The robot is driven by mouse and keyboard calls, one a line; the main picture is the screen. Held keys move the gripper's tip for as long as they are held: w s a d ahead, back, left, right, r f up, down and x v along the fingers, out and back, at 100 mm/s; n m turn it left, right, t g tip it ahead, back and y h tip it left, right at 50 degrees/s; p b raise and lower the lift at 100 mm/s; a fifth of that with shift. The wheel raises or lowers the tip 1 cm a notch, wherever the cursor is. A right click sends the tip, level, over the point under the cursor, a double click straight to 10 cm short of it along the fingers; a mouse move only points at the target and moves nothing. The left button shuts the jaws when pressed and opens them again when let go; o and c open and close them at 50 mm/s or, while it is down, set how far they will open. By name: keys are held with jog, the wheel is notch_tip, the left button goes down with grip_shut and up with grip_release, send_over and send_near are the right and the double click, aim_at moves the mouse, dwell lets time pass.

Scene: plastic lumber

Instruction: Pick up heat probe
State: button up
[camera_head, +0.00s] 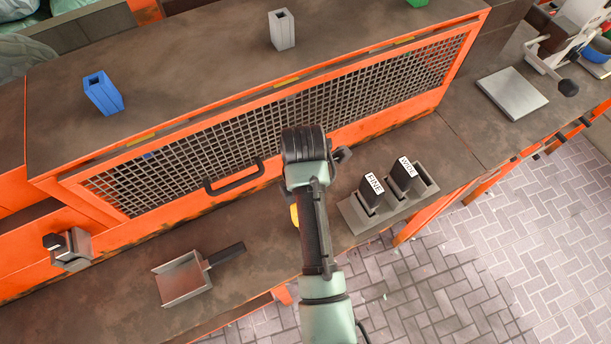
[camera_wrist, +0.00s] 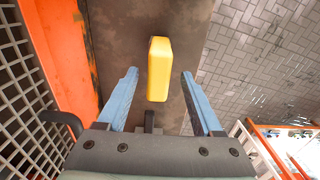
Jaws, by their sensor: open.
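In the head view only a small yellow edge (camera_head: 294,215) shows beside my arm, which hides the rest. My fingers are hidden there too.
An orange cabinet with a mesh front (camera_head: 250,125) and black handle (camera_head: 234,177) stands behind the worktop. A grey holder (camera_head: 352,215) with tools labelled FINE and WIDE is to the right. A metal scoop (camera_head: 183,279) lies at the left. Tiled floor lies beyond the front edge.

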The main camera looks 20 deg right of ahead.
jog(key=shift+w+d+f+p, duration=0.1)
jog(key=shift+f+p, duration=0.1)
jog(key=shift+f, duration=0.85)
jog(key=shift+d+f+p, duration=0.1)
jog(key=shift+f+p, duration=0.05)
jog(key=shift+f, duration=0.85)
grip_shut()
